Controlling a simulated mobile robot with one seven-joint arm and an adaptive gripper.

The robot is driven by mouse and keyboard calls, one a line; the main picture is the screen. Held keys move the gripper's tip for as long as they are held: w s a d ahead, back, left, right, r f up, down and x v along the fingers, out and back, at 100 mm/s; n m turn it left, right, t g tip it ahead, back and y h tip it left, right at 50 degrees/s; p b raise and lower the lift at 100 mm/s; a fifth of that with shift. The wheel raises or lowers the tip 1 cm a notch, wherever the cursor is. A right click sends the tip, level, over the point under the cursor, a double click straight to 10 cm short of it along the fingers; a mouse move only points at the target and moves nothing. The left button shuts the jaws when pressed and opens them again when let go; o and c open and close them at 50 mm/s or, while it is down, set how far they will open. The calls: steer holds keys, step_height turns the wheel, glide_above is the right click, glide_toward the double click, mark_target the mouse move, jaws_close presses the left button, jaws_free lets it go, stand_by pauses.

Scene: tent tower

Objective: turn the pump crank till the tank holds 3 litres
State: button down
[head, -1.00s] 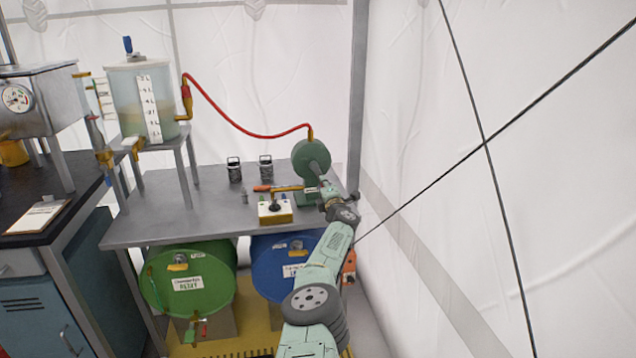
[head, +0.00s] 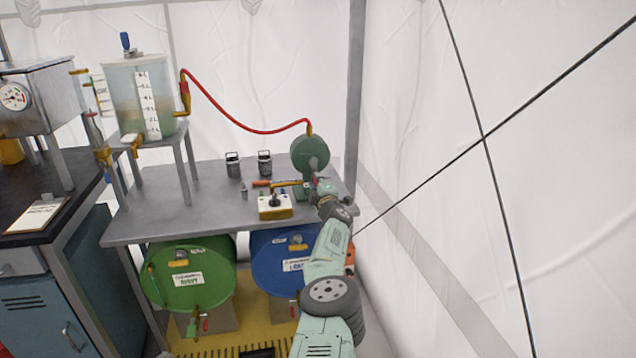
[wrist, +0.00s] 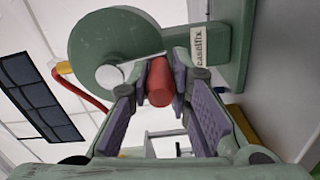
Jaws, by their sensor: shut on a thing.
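The green pump (head: 310,152) stands at the right end of the grey bench, and its round body and grey hub fill the upper wrist view (wrist: 110,45). My gripper (head: 318,184) is at the pump's front side. In the wrist view my gripper (wrist: 158,85) is shut on the red crank handle (wrist: 159,90), with a finger pad on each side. The crank arm is mostly hidden. The clear tank (head: 122,85) stands on a raised stand at the left, with a white litre scale (head: 148,105). Cloudy liquid fills its lower part; its exact level is hard to read.
A red hose (head: 235,118) arches from tank to pump. A switch box (head: 275,206) and two small dark canisters (head: 233,165) sit on the bench (head: 165,215). Green (head: 190,275) and blue (head: 283,262) drums lie below. A tent pole (head: 355,95) rises behind the pump.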

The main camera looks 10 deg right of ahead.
steer(key=shift+a+r, duration=0.1)
steer(key=shift+a, duration=0.05)
steer(key=c, duration=1.5)
jaws_free()
steer(key=shift+o, duration=0.2)
